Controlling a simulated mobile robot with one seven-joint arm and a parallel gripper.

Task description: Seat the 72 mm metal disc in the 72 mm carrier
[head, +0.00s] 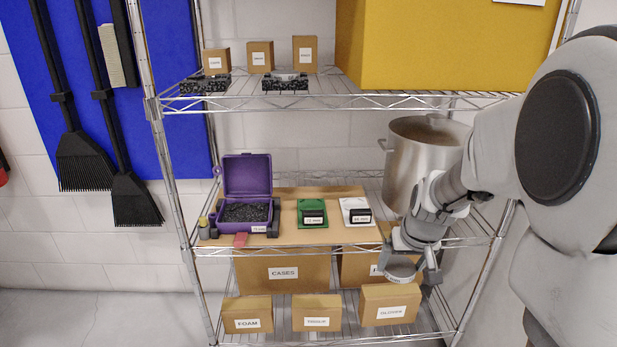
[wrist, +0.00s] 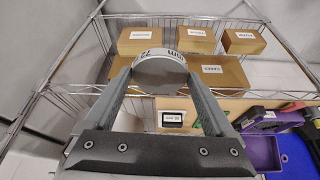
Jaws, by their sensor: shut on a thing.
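My gripper (head: 412,266) is shut on a grey metal disc (head: 399,275), held in front of the shelf unit's right side, near the middle shelf's front edge. In the wrist view the disc (wrist: 160,76) sits between both fingertips, its rim marked "72 mm". A green carrier (head: 313,222) with a black labelled block stands on the board, its label seeming to read 72 mm. A white carrier (head: 348,204) with a similar block stands to its right; its small label is hard to read. Both carriers are left of and above my gripper in the head view.
An open purple case (head: 247,177) with dark foam stands left on the cardboard-coloured board (head: 290,237). A steel pot (head: 415,150) stands on the right. Labelled boxes (head: 389,305) fill the lower shelf. Wire shelf edges and posts (head: 175,180) frame the space. The floor at left is clear.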

